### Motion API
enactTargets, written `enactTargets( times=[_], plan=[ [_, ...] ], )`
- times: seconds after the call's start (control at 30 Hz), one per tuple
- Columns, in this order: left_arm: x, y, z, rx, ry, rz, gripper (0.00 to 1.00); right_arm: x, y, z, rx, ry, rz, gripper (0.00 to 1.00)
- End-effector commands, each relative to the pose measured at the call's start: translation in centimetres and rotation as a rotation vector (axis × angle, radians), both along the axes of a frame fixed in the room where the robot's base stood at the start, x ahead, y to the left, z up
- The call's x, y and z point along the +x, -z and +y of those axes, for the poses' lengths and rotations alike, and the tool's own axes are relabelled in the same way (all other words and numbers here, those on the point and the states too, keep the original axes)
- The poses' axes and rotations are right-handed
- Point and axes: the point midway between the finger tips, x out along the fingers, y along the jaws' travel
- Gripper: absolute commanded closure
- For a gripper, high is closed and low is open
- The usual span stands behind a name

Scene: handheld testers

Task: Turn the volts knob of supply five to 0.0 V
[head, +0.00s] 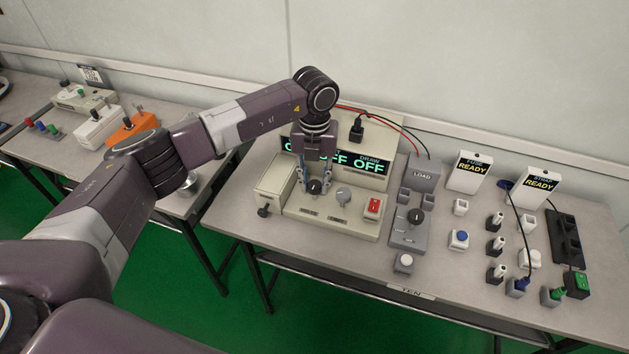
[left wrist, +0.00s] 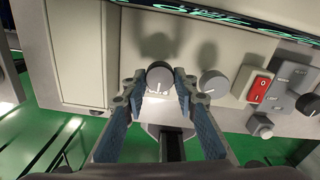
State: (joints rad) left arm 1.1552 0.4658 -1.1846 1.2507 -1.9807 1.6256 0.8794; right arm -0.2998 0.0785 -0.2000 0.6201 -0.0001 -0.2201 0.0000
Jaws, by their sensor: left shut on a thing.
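A beige bench supply (head: 330,215) stands on the right-hand table, with several lit displays (head: 370,163); the visible ones read OFF. My left gripper (head: 315,183) points down at its front panel and is shut on the dark left knob (head: 315,188). In the left wrist view the fingertips (left wrist: 160,82) sit on either side of this knob (left wrist: 159,73), which has a pale pointer line. A grey knob (head: 343,195) is just right of it, also in the left wrist view (left wrist: 212,83). The knob labels and supply number are not readable. My right gripper is not in view.
A red rocker switch (head: 374,206) is right of the knobs. A grey load box (head: 424,176) with red and black leads stands beside the supply. Two READY signs (head: 468,171) and several small plugs and buttons fill the table's right. Another table (head: 60,165) is at left.

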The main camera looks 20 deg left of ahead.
Motion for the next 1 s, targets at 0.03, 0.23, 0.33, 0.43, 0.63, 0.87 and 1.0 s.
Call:
enactTargets(
  times=[0.03, 0.23, 0.33, 0.43, 0.63, 0.87, 1.0],
  plan=[
    [0.1, -0.1, 0.0, 0.0, -0.003, -0.004, 0.97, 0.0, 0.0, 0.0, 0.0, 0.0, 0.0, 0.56],
    [0.1, -0.1, 0.0, 0.0, -0.002, -0.003, 0.66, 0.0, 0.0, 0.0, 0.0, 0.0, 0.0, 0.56],
    [0.1, -0.1, 0.0, 0.0, -0.002, -0.003, 0.56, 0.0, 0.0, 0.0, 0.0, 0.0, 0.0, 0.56],
    [0.1, -0.1, 0.0, -0.001, -0.001, -0.002, 0.56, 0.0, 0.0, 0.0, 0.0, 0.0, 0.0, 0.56],
    [0.1, -0.2, 0.0, -0.001, 0.0, -0.002, 0.56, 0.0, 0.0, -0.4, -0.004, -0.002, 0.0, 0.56],
    [0.2, -3.5, 0.0, -0.001, 0.0, -0.006, 0.56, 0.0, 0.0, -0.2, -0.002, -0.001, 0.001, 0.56],
    [0.2, -6.6, 0.0, -0.002, 0.0, -0.006, 0.56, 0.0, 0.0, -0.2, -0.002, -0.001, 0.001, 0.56]
  ],
)
